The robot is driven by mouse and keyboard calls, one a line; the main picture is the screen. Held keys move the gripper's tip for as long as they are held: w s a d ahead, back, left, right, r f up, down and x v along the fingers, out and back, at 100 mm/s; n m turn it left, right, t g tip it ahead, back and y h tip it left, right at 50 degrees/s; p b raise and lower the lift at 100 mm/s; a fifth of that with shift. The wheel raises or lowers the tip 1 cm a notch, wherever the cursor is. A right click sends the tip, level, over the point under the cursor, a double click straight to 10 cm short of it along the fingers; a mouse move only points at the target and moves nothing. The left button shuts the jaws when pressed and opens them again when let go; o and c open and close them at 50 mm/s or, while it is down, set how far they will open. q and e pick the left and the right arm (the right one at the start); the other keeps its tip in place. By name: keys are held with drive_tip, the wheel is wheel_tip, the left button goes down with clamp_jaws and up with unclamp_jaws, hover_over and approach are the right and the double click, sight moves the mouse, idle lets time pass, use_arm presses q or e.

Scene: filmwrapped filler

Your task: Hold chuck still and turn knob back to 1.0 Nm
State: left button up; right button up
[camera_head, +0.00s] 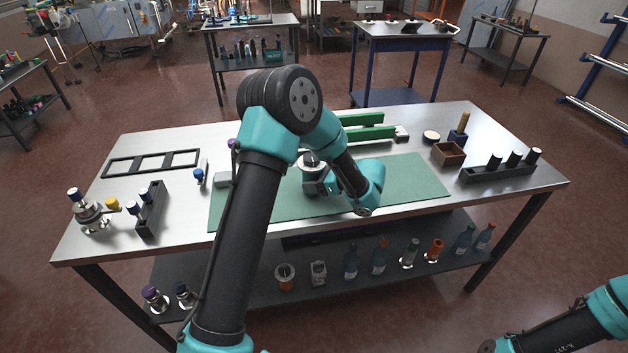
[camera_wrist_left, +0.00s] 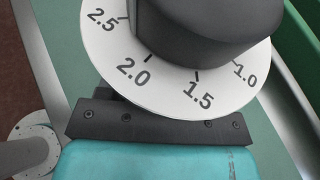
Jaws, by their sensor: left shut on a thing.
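A dark knob (camera_head: 311,156) stands over a white dial (camera_head: 305,166) near the middle of the green mat. In the left wrist view the knob (camera_wrist_left: 205,25) rises from the dial (camera_wrist_left: 165,85), marked 2.5, 2.0, 1.5 and 1.0; I cannot tell which mark is set. My left gripper (camera_head: 318,187) comes in low from the right, below the dial, and is shut on the chuck under it. Its fingertips and most of the chuck are hidden by the dial and the arm. My right arm shows at bottom right, away from the table; its gripper is out of view.
The green mat (camera_head: 415,185) is clear right of the arm. A green rail (camera_head: 370,134) lies behind. A wooden box (camera_head: 448,154) and black rack (camera_head: 497,173) stand right. A black frame (camera_head: 150,163) and black holder (camera_head: 151,210) are left. Bottles stand on the lower shelf.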

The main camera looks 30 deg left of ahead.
use_arm(q)
drive_tip(key=shift+f, duration=0.25)
idle(0.3)
drive_tip(key=o, duration=1.2)
drive_tip(key=shift+c, duration=0.4)
drive_tip(key=c, duration=1)
drive_tip(key=shift+c, duration=0.2)
